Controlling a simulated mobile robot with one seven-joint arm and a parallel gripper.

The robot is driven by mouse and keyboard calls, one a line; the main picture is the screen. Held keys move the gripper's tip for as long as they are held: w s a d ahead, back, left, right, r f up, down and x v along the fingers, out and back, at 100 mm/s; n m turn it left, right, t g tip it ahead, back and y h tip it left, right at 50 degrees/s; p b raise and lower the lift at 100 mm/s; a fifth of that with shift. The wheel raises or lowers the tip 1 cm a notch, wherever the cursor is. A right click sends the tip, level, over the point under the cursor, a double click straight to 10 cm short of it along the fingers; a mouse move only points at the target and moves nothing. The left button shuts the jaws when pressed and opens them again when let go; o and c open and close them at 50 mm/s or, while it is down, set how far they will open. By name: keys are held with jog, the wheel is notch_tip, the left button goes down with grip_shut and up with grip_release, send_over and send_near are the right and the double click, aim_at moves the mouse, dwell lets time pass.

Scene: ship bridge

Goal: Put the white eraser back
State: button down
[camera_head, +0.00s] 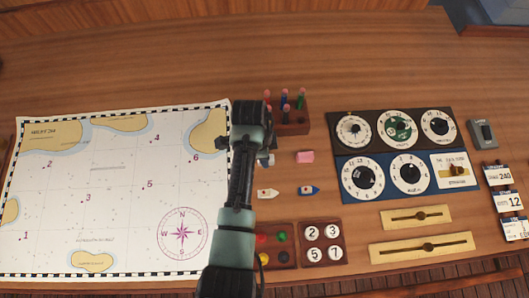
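My arm reaches up the middle of the head view, and my gripper (264,158) is mostly hidden behind its upper links. A small pale shape (270,159) shows at the arm's right edge. I cannot tell whether it is the white eraser or part of my gripper. No other white eraser is clearly visible. A pink eraser (304,157) lies on the table just right of the arm. Whether the gripper is open or shut is hidden.
A chart (110,190) covers the left. A wooden peg holder (291,127) stands behind the pink eraser. A white ship piece (267,193) and a blue one (309,190) lie nearer. A number tray (321,242), dial panels (385,114) and sliders (416,217) fill the right.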

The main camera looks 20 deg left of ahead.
jog(key=shift+f, duration=0.2)
jog(key=c, duration=0.6)
grip_release()
